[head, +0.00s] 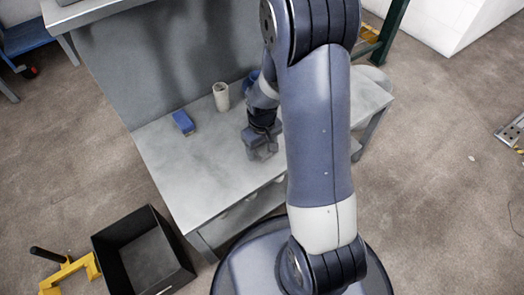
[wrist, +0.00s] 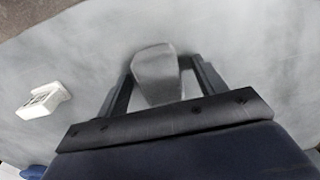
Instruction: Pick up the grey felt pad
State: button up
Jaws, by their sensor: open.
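The grey felt pad (wrist: 156,76) lies on the table in the wrist view, a rounded, slightly tapered grey shape. My gripper (wrist: 162,62) is open, with one dark finger on each side of the pad. The pad sits between the fingers and its lower end is hidden by the gripper's body. I cannot tell whether either finger touches it. In the head view my gripper (head: 262,145) is low over the grey table (head: 195,180), and I cannot make out the pad clearly there.
A blue block (head: 183,122) and a beige cup (head: 221,97) stand left of my gripper. A blue container (head: 250,80) is partly hidden behind my arm. A small white object (wrist: 43,100) lies left in the wrist view. A black bin (head: 145,250) is on the floor.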

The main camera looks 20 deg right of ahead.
aim_at(262, 147)
jog(key=c, duration=1.1)
jog(key=shift+o, duration=0.2)
notch_tip(262, 147, up, 10)
jog(key=p, duration=0.4)
